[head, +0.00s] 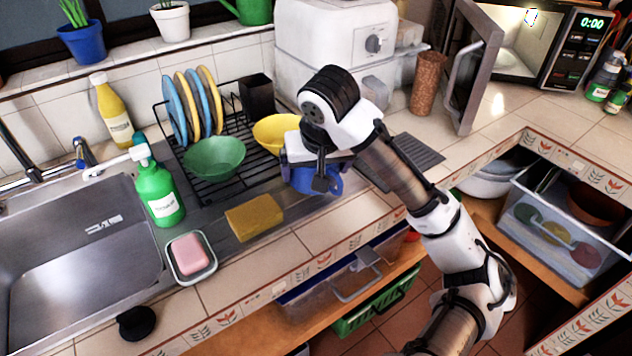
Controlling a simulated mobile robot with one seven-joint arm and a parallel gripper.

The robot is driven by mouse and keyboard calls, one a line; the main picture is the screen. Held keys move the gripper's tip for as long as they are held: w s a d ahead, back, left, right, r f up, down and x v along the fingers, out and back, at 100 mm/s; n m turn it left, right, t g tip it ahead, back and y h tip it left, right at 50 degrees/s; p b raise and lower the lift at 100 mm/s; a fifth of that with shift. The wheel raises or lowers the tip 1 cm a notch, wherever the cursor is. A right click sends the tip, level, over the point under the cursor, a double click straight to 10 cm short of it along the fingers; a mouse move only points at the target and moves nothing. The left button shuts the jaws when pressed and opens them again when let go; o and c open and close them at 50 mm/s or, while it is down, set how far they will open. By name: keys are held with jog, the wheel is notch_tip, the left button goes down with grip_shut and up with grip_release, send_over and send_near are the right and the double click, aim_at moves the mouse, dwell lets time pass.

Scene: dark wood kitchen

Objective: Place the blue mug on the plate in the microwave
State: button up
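The blue mug (301,178) is on the right part of the counter by the dish rack, partly hidden behind my gripper. My gripper (322,184) points down at the mug, with its fingers overlapping it in this view. Whether the fingers are closed on the mug, and whether the mug rests on the counter, I cannot tell. The microwave (560,45) stands at the upper right with a lit interior and a clock on its panel. Its door (470,75) is swung open to the left.
A dish rack (225,130) holds several plates, a green bowl (214,158) and a yellow bowl (272,133). A sponge (254,216), a soap dish (193,272) and a green bottle (158,190) stand left. A brown cylinder (427,85) stands near the microwave door. Counter before the microwave is clear.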

jog(key=shift+f, duration=1.9)
jog(key=o, duration=0.9)
jog(key=shift+f, duration=0.1)
jog(key=shift+c, duration=0.2)
